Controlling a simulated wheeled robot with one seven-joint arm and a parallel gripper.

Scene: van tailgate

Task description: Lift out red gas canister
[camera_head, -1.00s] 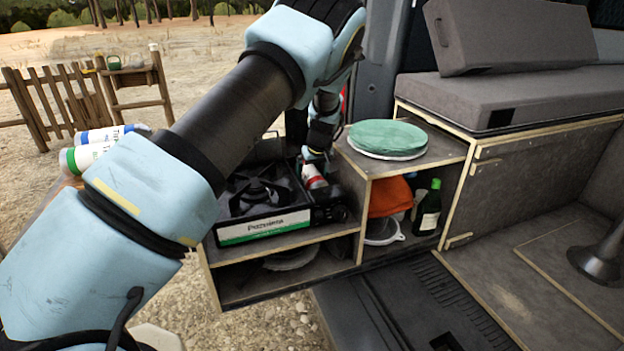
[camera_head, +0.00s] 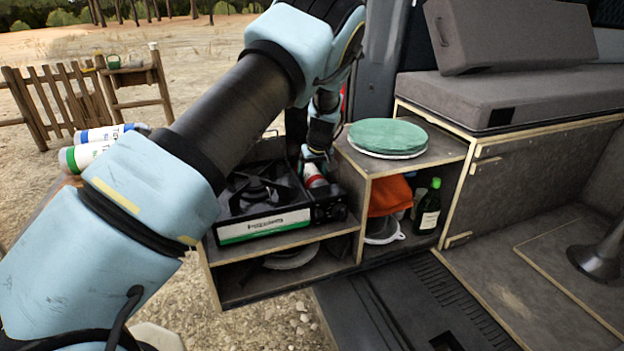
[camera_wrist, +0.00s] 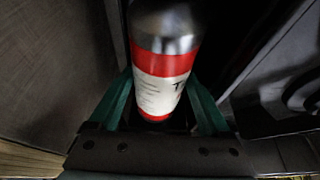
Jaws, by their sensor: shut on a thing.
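My gripper (camera_head: 317,160) reaches down over the stove's right side and is shut on the canister. In the wrist view, its green fingers (camera_wrist: 160,108) lie on both sides of the canister.
The stove stands on a wooden shelf unit (camera_head: 345,245) at the tailgate. A green round lid (camera_head: 387,136) lies on the box top to the right. Two canisters (camera_head: 85,155) lie at left.

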